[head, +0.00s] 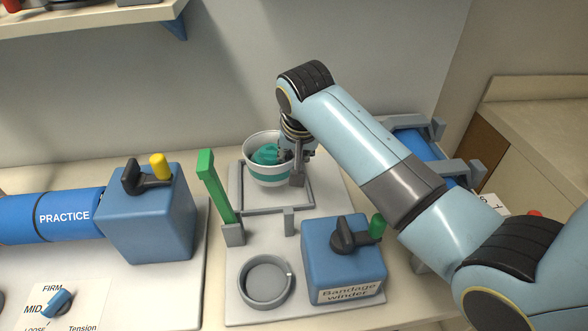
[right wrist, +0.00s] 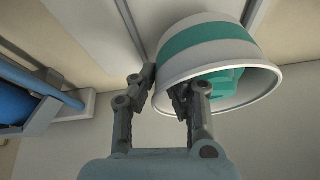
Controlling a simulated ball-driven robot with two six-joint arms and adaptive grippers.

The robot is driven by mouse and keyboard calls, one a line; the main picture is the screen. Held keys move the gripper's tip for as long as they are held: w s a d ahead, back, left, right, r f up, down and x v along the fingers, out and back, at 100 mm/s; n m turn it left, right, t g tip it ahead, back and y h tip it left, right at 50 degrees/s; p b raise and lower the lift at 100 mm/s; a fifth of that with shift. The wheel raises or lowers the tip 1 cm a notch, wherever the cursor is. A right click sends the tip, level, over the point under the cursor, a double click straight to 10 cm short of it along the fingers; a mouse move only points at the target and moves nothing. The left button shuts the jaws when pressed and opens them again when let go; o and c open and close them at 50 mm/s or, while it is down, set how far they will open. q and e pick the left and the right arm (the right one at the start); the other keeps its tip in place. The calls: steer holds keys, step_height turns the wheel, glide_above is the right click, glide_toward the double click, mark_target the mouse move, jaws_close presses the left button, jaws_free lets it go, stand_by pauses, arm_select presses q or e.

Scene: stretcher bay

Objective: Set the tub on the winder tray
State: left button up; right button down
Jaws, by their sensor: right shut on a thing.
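The tub is a white bowl with a teal band (head: 266,179) and teal contents inside. It is upright at the far end of the white winder tray (head: 240,290), by the back part of a grey raised frame (head: 312,192). I cannot tell whether its base touches the tray. My right gripper (head: 297,168) is shut on the tub's right rim. In the right wrist view, the gripper (right wrist: 167,95) has one finger outside the tub's wall (right wrist: 215,45) and one inside. My left gripper is not in view.
A blue bandage winder box (head: 325,262) with a crank stands front right. A grey ring holder (head: 265,282) is front left, a green upright lever (head: 213,185) left of the frame. A blue practice roller (head: 45,216) and crank box (head: 150,215) are further left. The frame's middle looks clear.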

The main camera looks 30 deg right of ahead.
steer(key=shift+w+f, duration=0.1)
steer(key=shift+f, duration=0.2)
step_height(320, 180, down, 3)
steer(key=shift+f, duration=0.15)
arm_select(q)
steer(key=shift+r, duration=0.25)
arm_select(e)
steer(key=shift+f, duration=0.1)
steer(key=shift+f, duration=0.1)
steer(key=c, duration=1.4)
jaws_free()
steer(key=shift+c, duration=0.2)
steer(key=v, duration=1.2)
